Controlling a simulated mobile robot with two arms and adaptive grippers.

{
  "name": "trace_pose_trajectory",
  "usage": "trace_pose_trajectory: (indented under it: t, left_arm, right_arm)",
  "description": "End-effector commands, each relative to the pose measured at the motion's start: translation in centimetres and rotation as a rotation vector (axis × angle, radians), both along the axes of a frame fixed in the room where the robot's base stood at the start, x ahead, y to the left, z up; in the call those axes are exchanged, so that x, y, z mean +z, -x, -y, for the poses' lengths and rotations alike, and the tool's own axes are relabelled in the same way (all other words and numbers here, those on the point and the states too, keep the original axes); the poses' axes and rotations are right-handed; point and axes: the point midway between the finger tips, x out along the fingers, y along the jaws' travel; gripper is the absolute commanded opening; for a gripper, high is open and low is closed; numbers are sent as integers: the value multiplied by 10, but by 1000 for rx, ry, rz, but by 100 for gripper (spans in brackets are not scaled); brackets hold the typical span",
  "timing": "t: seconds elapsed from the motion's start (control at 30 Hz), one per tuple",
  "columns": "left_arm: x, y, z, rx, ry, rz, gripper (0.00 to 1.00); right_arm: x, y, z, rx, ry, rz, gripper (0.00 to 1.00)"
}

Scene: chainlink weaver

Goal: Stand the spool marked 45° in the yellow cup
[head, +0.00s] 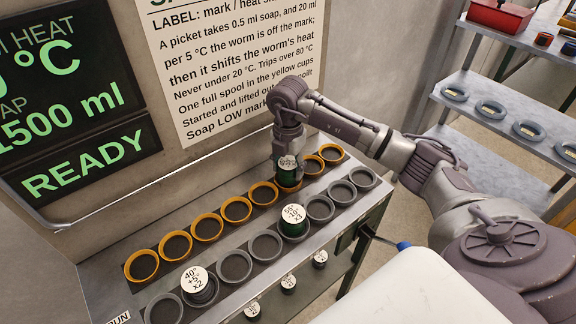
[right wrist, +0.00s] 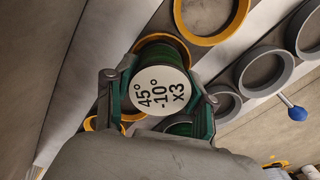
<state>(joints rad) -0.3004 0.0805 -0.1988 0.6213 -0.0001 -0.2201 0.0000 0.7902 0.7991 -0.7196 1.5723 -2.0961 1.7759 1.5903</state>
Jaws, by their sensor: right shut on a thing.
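The green spool marked 45° -10° x3 (right wrist: 160,90) is between the fingers of my right gripper (right wrist: 158,100). In the head view the right gripper (head: 287,160) points down with this spool (head: 289,172) upright over a yellow cup (head: 290,187) in the back row. The spool's lower end is at the cup's rim; I cannot tell whether it rests on the cup's floor. In the right wrist view the yellow rim (right wrist: 165,38) shows behind the spool. My left gripper is not in view.
A row of grey cups (head: 235,265) runs in front of the yellow row. One holds another green spool (head: 293,220), one a dark spool marked 40° (head: 197,285). Several yellow cups (head: 205,227) stand empty. Small labelled spools (head: 288,282) sit below. A blue-tipped lever (head: 402,246) sticks out right.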

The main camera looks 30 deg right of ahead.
Motion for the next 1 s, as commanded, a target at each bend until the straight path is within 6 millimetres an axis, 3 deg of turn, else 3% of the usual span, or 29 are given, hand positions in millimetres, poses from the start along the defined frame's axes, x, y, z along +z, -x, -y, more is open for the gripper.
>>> trace_pose_trajectory:
  t: [0.93, 0.97, 1.0]
  left_arm:
    - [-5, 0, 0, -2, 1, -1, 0]
    - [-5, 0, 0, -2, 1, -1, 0]
    - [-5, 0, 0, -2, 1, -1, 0]
  right_arm:
    - [-8, 0, 0, 0, 0, 1, 8]
    - [-8, 0, 0, 0, 0, 1, 58]
    - [-8, 0, 0, 0, 0, 1, 65]
